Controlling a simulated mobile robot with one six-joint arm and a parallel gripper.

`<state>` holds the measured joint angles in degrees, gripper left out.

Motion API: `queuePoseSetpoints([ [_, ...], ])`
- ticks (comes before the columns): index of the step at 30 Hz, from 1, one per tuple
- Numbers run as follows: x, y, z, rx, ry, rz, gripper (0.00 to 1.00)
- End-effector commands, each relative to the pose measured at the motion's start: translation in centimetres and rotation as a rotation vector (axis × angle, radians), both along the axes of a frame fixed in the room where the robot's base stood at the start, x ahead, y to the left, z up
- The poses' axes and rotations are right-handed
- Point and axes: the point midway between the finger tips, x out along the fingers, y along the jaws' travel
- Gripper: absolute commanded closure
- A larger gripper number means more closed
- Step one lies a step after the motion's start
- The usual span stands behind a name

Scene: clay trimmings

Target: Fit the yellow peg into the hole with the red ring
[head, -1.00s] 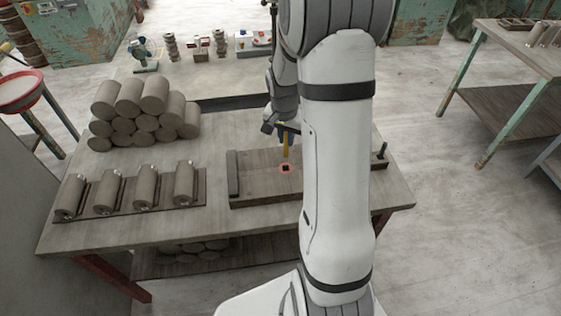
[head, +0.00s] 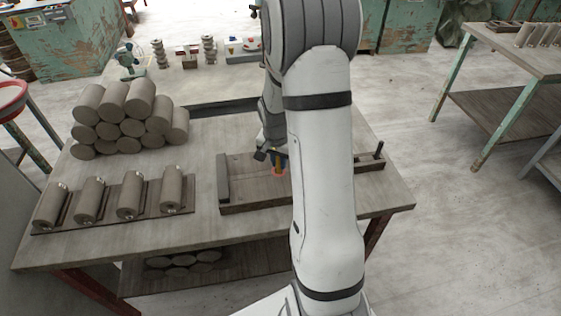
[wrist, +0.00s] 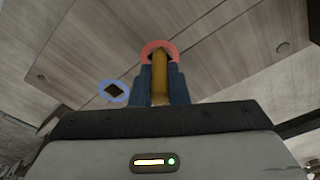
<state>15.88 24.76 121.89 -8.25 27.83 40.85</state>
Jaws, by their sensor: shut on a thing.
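My gripper (head: 274,154) is shut on the yellow peg (head: 280,166), low over the wooden board (head: 245,190) on the table. In the wrist view, the yellow peg (wrist: 160,82) stands between my gripper's blue fingers (wrist: 161,84). Its far end overlaps the red ring (wrist: 146,50), which surrounds a dark hole partly hidden by the peg. I cannot tell whether the tip is in the hole or just above it. In the head view, the red ring (head: 278,173) shows at the peg's lower end. A blue ring (wrist: 102,91) around a dark square hole lies left of the fingers.
A pile of clay cylinders (head: 125,120) and a rack (head: 165,208) with several cylinders stand to the left. My arm hides part of the board.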

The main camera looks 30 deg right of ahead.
Motion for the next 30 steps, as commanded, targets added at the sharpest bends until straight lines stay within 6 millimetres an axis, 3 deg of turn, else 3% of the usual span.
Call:
queuePoseSetpoints([
  [4,0.0,0.0,-0.5,0.0,0.0,0.0,1.0],
  [5,0.0,0.0,-0.3,0.0,0.0,0.0,0.83],
  [12,0.0,0.0,-0.3,0.0,0.0,-0.001,0.64],
  [23,0.0,-0.1,0.5,-0.001,-0.002,-0.002,0.64],
  [30,-0.2,0.3,5.1,-0.003,-0.008,-0.002,0.64],
])
